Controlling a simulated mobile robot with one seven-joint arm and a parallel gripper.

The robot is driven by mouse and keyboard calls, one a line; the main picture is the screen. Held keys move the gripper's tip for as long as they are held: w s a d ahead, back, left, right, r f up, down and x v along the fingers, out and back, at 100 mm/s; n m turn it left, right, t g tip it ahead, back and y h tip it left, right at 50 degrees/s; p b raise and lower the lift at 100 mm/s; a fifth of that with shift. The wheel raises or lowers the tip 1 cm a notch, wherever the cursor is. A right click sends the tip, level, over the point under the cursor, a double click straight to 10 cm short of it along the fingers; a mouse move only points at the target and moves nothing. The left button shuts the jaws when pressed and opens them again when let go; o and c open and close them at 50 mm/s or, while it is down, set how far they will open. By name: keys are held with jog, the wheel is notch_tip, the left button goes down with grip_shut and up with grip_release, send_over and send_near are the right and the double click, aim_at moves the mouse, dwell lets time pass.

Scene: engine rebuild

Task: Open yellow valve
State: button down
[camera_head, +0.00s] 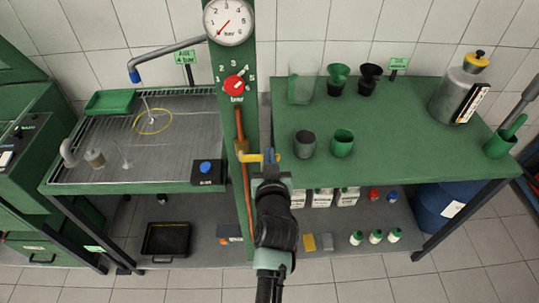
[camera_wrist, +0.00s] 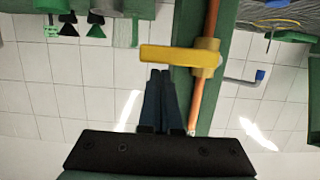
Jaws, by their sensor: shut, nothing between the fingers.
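The yellow valve (camera_head: 258,157) sits on a copper pipe (camera_head: 239,125) that runs down the green post. In the wrist view, the valve's flat yellow handle (camera_wrist: 178,54) lies across the pipe, at about a right angle to it, and its round body (camera_wrist: 207,58) is around the pipe. My gripper (camera_wrist: 160,74) is shut and empty. Its dark fingertips overlap the edge of the handle, and I cannot tell whether they touch it.
A pressure gauge (camera_head: 229,21) and a red knob (camera_head: 236,86) are on the post above. On the left is a wash table (camera_head: 125,187) with a blue-topped box (camera_head: 207,171). On the right, a green table (camera_head: 405,140) carries cups, a jug and a canister (camera_head: 460,88).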

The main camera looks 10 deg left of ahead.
jog(key=shift+d+f+m+b, duration=0.2)
jog(key=shift+f+m+b, duration=0.4)
jog(key=shift+b, duration=0.5)
notch_tip(320, 180, down, 8)
jog(key=a+m+y+b, duration=0.2)
jog(key=m+y+b, duration=0.2)
jog(key=m+b, duration=0.6)
jog(key=shift+s+r+m+b, duration=0.2)
jog(key=shift+m+b, duration=0.1)
jog(key=shift+b, duration=1.45)
